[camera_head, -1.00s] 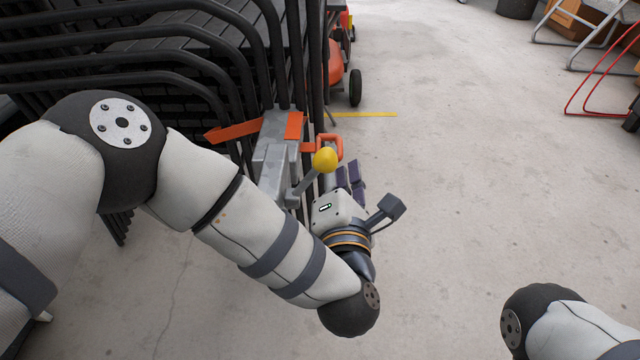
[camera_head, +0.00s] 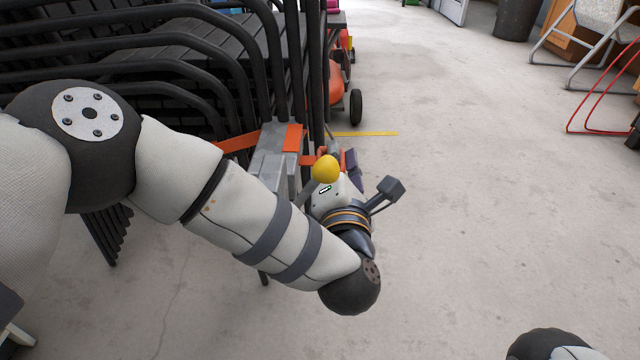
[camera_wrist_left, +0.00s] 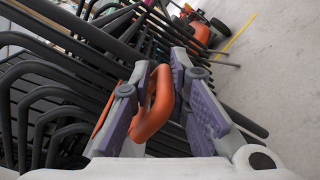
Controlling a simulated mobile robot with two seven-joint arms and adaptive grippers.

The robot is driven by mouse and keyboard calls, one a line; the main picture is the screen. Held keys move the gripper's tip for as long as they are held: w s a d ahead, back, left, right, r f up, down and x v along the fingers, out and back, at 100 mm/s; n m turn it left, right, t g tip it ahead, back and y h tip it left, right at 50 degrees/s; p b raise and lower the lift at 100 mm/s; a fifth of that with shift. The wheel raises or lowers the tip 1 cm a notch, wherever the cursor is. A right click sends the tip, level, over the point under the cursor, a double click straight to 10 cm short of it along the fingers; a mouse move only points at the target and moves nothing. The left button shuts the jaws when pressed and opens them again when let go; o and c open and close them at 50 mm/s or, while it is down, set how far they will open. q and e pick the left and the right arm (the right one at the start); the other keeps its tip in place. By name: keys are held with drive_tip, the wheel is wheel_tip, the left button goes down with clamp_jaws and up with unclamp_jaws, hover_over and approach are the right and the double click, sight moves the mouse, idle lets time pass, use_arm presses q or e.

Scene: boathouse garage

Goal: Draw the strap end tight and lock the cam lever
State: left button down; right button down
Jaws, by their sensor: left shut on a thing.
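An orange strap (camera_head: 237,141) runs from the stack of black chairs to a grey metal cam buckle (camera_head: 270,150). The cam lever with its yellow knob (camera_head: 326,169) stands out from the buckle towards me, raised. The strap end carries an orange loop handle (camera_wrist_left: 158,106). My left gripper (camera_head: 345,162) is just behind the yellow knob. In the left wrist view its purple-padded fingers lie on both sides of the loop, shut on it. The knob and my gripper hide most of the loop in the head view. Only part of my right arm shows at the bottom right; its gripper is out of view.
Stacked black chairs (camera_head: 200,75) fill the left, close to my left arm. A wheeled orange machine (camera_head: 338,85) stands behind them. Chairs with grey and red frames (camera_head: 590,60) are at the far right. The concrete floor in the middle is clear.

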use_arm(q)
drive_tip(key=shift+s+d+f, duration=0.1)
drive_tip(key=shift+f, duration=0.2)
